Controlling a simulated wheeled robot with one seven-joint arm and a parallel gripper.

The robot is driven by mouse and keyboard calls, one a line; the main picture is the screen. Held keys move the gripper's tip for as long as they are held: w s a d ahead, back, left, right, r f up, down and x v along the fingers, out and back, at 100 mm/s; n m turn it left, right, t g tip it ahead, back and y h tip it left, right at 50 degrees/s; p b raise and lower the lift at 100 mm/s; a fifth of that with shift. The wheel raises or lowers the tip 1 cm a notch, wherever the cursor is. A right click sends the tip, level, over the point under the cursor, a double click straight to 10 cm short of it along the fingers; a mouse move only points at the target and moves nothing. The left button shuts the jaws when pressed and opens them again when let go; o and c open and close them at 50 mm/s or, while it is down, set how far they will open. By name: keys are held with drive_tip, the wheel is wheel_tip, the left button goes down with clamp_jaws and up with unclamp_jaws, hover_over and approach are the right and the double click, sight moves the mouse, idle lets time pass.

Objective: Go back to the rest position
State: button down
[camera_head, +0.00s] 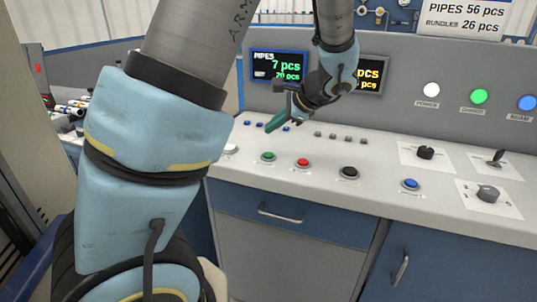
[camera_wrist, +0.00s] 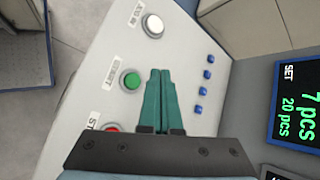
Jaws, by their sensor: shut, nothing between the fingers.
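My gripper (camera_head: 274,124) hangs above the control console (camera_head: 450,206), over the left part of its button panel, with green fingers pointing down and left. In the wrist view the two green fingers (camera_wrist: 160,98) lie together, shut and empty. A green button (camera_wrist: 131,80) is beside the fingertips on their left, with a white button (camera_wrist: 153,25) further up. A red button (camera_wrist: 112,128) is partly hidden by the gripper's dark base. My fingers look apart from the panel, but the exact gap cannot be told.
The console carries a red button (camera_head: 303,162), a black button (camera_head: 349,172) and a blue button (camera_head: 411,185). A display (camera_head: 279,66) reading 7 pcs stands behind my gripper. Small blue buttons (camera_wrist: 205,83) line the panel. Pipes (camera_head: 72,108) lie at the far left.

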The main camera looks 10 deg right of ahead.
drive_tip(key=s+a+f+n+g, duration=0.1)
drive_tip(key=a, duration=0.2)
drive_tip(key=s+a+f+n+g+h, duration=0.1)
drive_tip(key=s+a+n, duration=0.1)
drive_tip(key=a, duration=0.1)
drive_tip(key=s+a+f+n+g, duration=0.1)
drive_tip(key=a+n+g, duration=0.1)
drive_tip(key=a, duration=0.1)
drive_tip(key=shift+s+a+f+h, duration=0.1)
drive_tip(key=shift+s+h, duration=0.15)
drive_tip(key=shift+h, duration=0.05)
drive_tip(key=s+a+n+g+h, duration=0.1)
drive_tip(key=s+a+n+h, duration=0.3)
drive_tip(key=s+a+n, duration=0.4)
drive_tip(key=f+n, duration=0.1)
drive_tip(key=n, duration=0.3)
drive_tip(key=shift+s+a+h, duration=0.15)
drive_tip(key=shift+s+h, duration=0.25)
